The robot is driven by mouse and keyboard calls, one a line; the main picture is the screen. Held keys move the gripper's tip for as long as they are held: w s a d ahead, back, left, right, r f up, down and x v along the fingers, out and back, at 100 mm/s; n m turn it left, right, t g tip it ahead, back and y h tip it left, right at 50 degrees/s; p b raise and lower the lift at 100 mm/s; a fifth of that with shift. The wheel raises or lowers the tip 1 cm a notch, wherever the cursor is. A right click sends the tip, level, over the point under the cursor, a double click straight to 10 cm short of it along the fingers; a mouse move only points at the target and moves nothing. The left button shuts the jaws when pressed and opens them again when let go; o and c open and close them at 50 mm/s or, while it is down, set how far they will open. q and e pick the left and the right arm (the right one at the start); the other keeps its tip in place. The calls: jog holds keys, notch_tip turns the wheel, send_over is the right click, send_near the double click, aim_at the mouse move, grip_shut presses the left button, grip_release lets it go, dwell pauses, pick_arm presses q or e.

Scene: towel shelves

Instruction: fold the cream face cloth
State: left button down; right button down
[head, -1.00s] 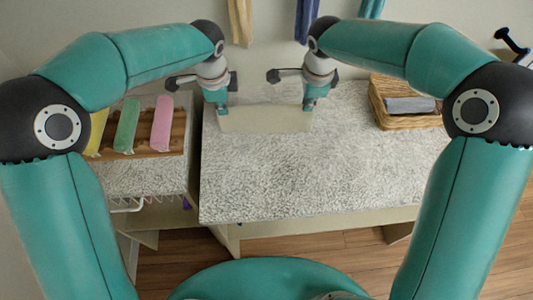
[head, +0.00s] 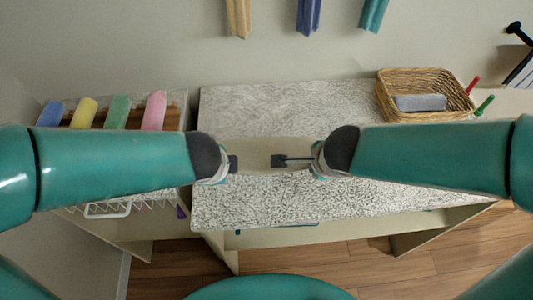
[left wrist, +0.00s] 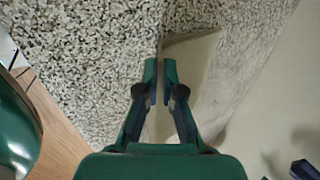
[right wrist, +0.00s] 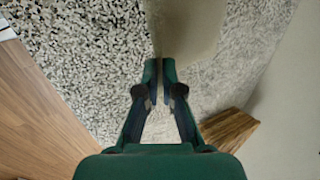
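The cream face cloth (head: 258,153) spans between my two grippers over the speckled grey table top (head: 290,108). My left gripper (head: 234,163) is at its left side. In the left wrist view the cloth (left wrist: 200,62) runs from the nearly closed fingertips (left wrist: 160,68). My right gripper (head: 280,160) is at its right side. In the right wrist view the cloth (right wrist: 185,28) reaches the closed fingertips (right wrist: 158,66). Both grippers look shut on its edge. My arms hide part of the cloth, and how far it is above the table is hard to tell.
A wicker basket (head: 450,83) with a grey folded cloth (head: 420,103) stands at the back right. Rolled cloths, including a pink one (head: 153,110) and a green one (head: 117,112), lie on a wooden rack at the left. Towels hang on the wall.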

pick_arm(q)
jog(key=shift+s, duration=0.1)
pick_arm(e)
jog(key=shift+s, duration=0.1)
pick_arm(q)
jog(key=c, duration=1)
grip_release()
jog(key=shift+c, duration=0.2)
pick_arm(e)
jog(key=c, duration=1)
grip_release()
jog(key=shift+c, duration=0.2)
pick_arm(q)
jog(key=shift+r, duration=0.1)
pick_arm(e)
jog(key=shift+r, duration=0.15)
pick_arm(q)
jog(key=s+v, duration=0.1)
jog(key=v, duration=0.9)
jog(key=shift+s, duration=0.4)
pick_arm(e)
jog(key=s+v, duration=0.1)
jog(key=v, duration=0.9)
jog(key=shift+s+f, duration=0.25)
jog(key=shift+s, duration=0.15)
pick_arm(q)
jog(key=shift+f, duration=0.25)
